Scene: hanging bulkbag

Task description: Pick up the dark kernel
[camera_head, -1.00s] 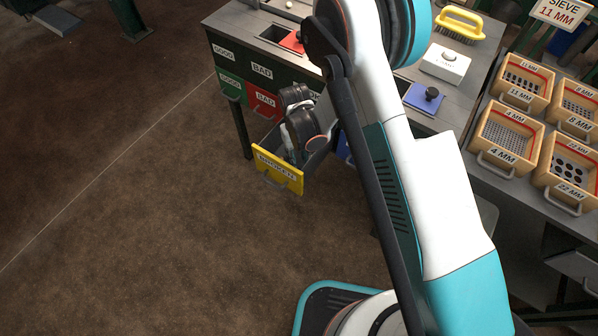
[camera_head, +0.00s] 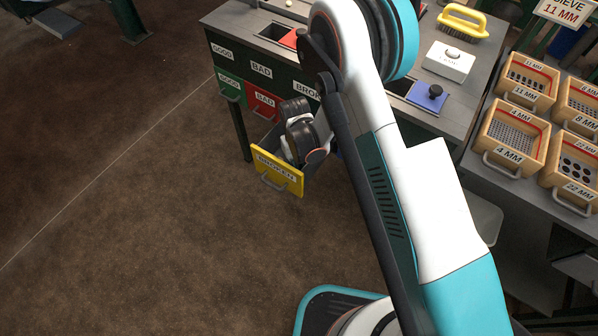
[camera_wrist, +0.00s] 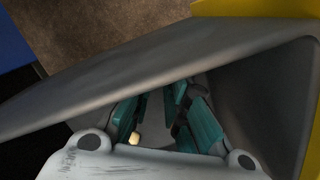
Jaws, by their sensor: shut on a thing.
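The BROKEN drawer (camera_head: 277,174), with a yellow front, is pulled out from the bench. My gripper reaches down into it, and in the head view my own wrist hides the fingers. In the wrist view the teal fingers of my gripper (camera_wrist: 157,103) are inside the grey drawer, with dark tips close to each other. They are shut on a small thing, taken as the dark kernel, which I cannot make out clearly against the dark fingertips. A pale kernel (camera_wrist: 134,139) shows beside the left finger.
The drawer's grey wall (camera_wrist: 110,78) runs close along my fingers. The shut GOOD drawer (camera_head: 230,86) and BAD drawer (camera_head: 263,101) are to the left. Sieve boxes (camera_head: 511,137) and a yellow brush (camera_head: 462,22) are on the bench tops. The floor in front is clear.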

